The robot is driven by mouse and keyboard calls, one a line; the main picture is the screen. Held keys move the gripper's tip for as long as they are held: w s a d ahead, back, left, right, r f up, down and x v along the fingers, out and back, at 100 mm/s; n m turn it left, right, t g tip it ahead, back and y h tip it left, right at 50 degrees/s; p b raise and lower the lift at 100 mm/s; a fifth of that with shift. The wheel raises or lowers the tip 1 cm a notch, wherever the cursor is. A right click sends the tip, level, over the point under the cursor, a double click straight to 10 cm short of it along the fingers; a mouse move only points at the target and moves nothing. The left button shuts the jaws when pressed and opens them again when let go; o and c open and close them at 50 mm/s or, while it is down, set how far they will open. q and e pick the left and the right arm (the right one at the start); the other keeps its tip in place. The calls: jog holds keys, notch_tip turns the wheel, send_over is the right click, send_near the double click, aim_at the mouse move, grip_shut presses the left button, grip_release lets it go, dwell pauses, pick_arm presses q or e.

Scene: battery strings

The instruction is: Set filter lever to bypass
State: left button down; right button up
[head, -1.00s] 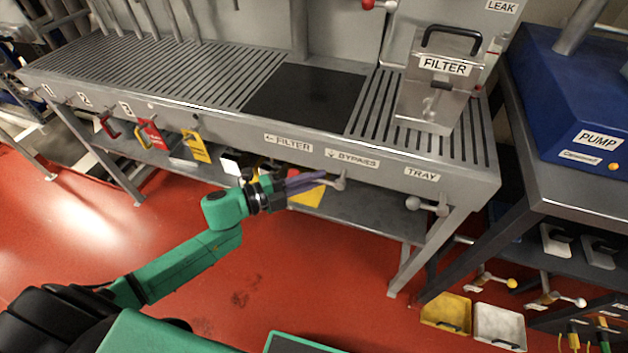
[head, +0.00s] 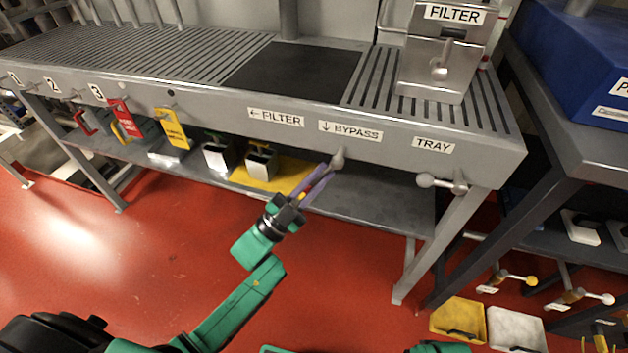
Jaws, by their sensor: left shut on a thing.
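The filter lever (head: 337,160) is a grey metal lever on the front rail of the bench, under the BYPASS label (head: 350,131). The FILTER label (head: 276,117) is to its left. From its pivot the lever slants down and to the left. My left gripper (head: 318,181), with purple fingers, comes from below left and is shut on the lever's handle. The fingers hide most of the handle. My right gripper is not in view.
A second lever (head: 442,182) sits under the TRAY label at right. Red and yellow tags (head: 173,128) hang from the rail at left. The lower shelf (head: 375,205) is just behind my left gripper. The red floor in front is free.

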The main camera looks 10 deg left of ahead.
pick_arm(q)
jog(key=shift+s+d+f+n+t+y+b, duration=0.15)
jog(key=shift+d+n+t+y+b, duration=0.4)
jog(key=shift+n+t+y, duration=1.25)
jog(key=shift+w+d+f+n+t+y+b, duration=0.2)
jog(key=shift+d+n+t+y+b, duration=0.75)
jog(key=shift+n, duration=1.65)
jog(key=shift+s+d+f+n+t+y+b, duration=0.1)
jog(key=shift+s+d+f+n+t+y, duration=0.15)
jog(key=shift+n+t+y, duration=1.3)
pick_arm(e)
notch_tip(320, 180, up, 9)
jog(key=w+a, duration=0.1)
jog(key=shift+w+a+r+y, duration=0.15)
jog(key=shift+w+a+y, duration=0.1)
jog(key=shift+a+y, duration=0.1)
pick_arm(q)
jog(key=shift+n+g, duration=0.5)
jog(key=shift+n, duration=0.15)
jog(key=c, duration=0.9)
grip_release()
jog(key=shift+w, duration=0.1)
jog(key=b+v, duration=0.1)
jog(key=v, duration=1.3)
jog(key=shift+s+f, duration=0.15)
jog(key=shift+s, duration=0.15)
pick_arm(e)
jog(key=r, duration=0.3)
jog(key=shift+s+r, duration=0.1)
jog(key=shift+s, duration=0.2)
